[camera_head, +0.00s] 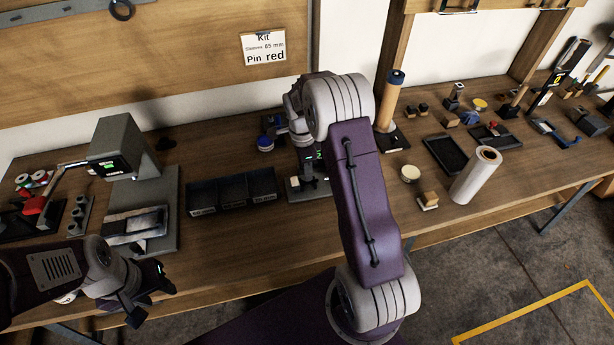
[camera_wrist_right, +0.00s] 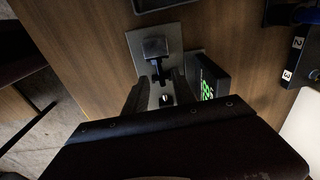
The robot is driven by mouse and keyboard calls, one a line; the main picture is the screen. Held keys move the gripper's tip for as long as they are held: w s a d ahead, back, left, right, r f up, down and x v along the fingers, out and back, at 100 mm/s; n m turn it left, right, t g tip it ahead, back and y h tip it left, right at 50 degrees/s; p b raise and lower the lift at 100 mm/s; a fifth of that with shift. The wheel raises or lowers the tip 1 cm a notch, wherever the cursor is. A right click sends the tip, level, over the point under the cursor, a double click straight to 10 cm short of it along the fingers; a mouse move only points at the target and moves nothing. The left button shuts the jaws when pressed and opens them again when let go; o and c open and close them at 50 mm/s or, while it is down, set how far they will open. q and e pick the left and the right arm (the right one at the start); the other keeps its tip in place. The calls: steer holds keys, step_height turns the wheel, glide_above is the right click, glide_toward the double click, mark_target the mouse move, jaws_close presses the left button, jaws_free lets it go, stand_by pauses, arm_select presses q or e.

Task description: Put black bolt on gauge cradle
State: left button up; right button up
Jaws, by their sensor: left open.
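The gauge cradle shows in the head view as a grey plate (camera_head: 309,191) with a green-lit display, partly hidden by my right arm. In the right wrist view its plate (camera_wrist_right: 135,38) and lit display (camera_wrist_right: 208,86) lie just beyond my right gripper (camera_wrist_right: 162,76). A dark block with a stem (camera_wrist_right: 155,48) shows over the plate at the fingertips. I cannot tell whether it is the black bolt or part of the cradle, or whether the fingers grip it. My left gripper (camera_head: 148,293) is open and empty near the bench's front left edge.
Dark labelled bins (camera_head: 232,191) stand left of the cradle. A grey machine (camera_head: 130,150) stands further left. A white roll (camera_head: 475,175), a black tray (camera_head: 446,154) and a round pale disc (camera_head: 410,173) are on the right. The bench front between the arms is clear.

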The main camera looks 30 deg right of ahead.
step_height(320, 180, up, 8)
steer(key=s+a+f+n, duration=0.1)
steer(key=s+a+n, duration=0.4)
steer(key=s+n, duration=0.4)
steer(key=s+a+f+n+t+y, duration=0.1)
steer(key=s+a+f+n, duration=0.1)
steer(key=s+a+n, duration=0.3)
steer(key=s+n, duration=0.4)
steer(key=n, duration=0.2)
steer(key=shift+s+a+f+n, duration=0.15)
steer(key=shift+s+a+n, duration=0.1)
steer(key=shift+a+n, duration=0.1)
steer(key=shift+s, duration=0.15)
